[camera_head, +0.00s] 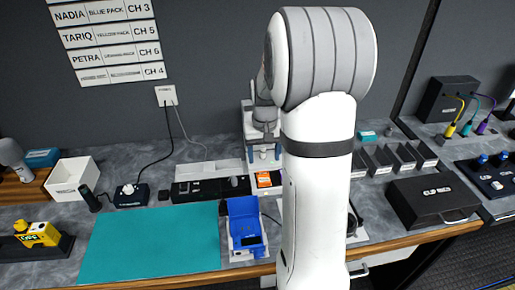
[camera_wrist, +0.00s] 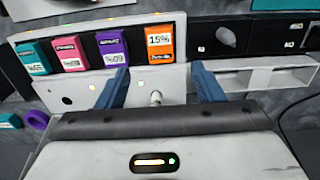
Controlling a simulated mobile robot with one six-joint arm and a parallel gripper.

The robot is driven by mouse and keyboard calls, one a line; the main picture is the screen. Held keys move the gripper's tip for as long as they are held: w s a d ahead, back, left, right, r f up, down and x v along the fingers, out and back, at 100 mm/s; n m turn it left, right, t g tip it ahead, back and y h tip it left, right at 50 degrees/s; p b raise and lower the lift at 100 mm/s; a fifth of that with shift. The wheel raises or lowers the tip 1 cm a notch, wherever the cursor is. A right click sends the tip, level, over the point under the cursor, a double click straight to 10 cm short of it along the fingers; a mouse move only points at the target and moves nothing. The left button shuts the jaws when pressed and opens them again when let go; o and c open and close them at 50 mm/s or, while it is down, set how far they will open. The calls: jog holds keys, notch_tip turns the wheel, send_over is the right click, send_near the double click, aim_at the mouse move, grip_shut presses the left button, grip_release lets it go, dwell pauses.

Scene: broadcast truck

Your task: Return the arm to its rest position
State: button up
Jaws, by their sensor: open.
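My arm (camera_head: 318,190) stands upright in the middle of the head view and hides part of the bench behind it. My gripper (camera_head: 263,154) points down above the back of the bench, left of the arm column. In the wrist view my gripper (camera_wrist: 160,76) has its two blue fingers wide apart with nothing held between them. An orange pack (camera_wrist: 159,42) marked 15% sits in the charger (camera_wrist: 180,78) just beyond the fingers. Purple (camera_wrist: 112,47), pink (camera_wrist: 69,53) and teal (camera_wrist: 34,58) packs stand to its left.
A teal mat (camera_head: 150,245) lies clear at the front left. A blue device (camera_head: 245,228) stands beside it. A white box (camera_head: 73,178) and a yellow device (camera_head: 37,233) are further left. A black case (camera_head: 432,200) and several dark bins (camera_head: 392,160) are at right.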

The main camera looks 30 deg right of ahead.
jog(key=s+a+r+n+t, duration=0.1)
jog(key=s+a+r, duration=0.3)
jog(key=s+a, duration=0.3)
jog(key=s+a+r+n+t, duration=0.2)
jog(key=s+a+r, duration=0.2)
jog(key=s+a, duration=0.3)
jog(key=s, duration=0.4)
jog(key=shift+s+r, duration=0.35)
jog(key=shift+r, duration=0.05)
jog(key=shift+s+a, duration=0.15)
jog(key=shift+s, duration=0.2)
jog(key=shift+c, duration=0.3)
